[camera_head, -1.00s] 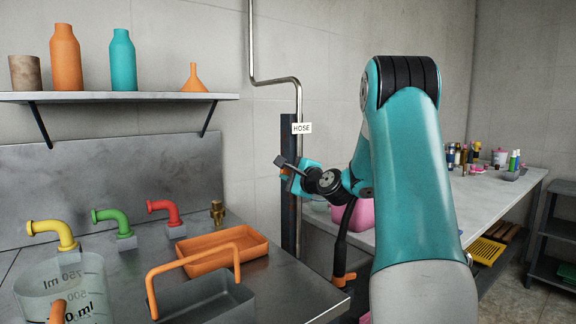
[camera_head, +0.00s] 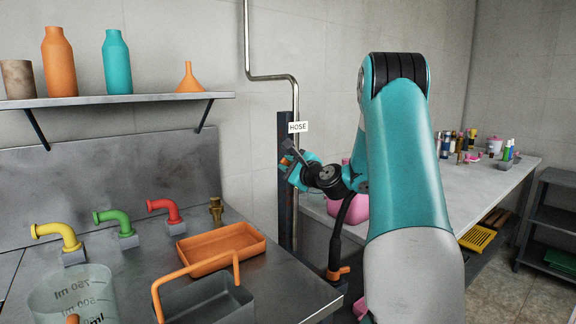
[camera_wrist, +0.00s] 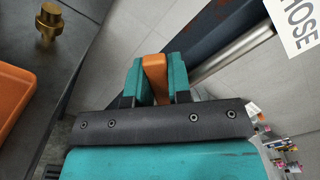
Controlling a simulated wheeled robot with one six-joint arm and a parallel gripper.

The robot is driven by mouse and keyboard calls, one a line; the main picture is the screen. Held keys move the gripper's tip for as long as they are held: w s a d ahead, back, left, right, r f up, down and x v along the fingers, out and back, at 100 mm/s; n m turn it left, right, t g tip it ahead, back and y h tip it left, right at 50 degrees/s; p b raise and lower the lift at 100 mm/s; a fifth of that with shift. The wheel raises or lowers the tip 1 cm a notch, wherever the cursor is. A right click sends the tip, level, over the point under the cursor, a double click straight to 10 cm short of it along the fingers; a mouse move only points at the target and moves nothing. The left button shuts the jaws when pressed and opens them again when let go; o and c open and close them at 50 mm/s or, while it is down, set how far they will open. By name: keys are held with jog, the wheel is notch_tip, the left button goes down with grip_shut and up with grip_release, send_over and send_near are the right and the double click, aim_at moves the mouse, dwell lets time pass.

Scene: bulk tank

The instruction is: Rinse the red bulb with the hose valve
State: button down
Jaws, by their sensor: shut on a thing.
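My gripper (camera_head: 287,163) is at the dark upright post under the HOSE label (camera_head: 298,127). In the wrist view its two teal fingers (camera_wrist: 156,80) are shut on an orange handle (camera_wrist: 155,75), which I take to be the hose valve's handle. A small grey bar (camera_head: 293,146) sticks up at the gripper in the head view. The valve's body is mostly hidden behind my gripper. A black hose (camera_head: 338,235) hangs below, with an orange fitting (camera_head: 338,273) at its lower end. I cannot make out a red bulb in either view.
Yellow (camera_head: 57,236), green (camera_head: 115,220) and red (camera_head: 164,208) bent spouts line the left counter. An orange tray (camera_head: 225,262), a grey basket (camera_head: 205,305) and a clear measuring jug (camera_head: 95,285) stand there. A pink container (camera_head: 355,210) stands behind my arm on the right bench.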

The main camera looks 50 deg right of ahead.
jog(key=c, duration=1)
grip_release()
jog(key=shift+c, duration=0.2)
jog(key=b+v, duration=0.4)
jog(key=v, duration=1.3)
jog(key=shift+s, duration=0.25)
jog(key=shift+d+f, duration=0.1)
dwell(4.3)
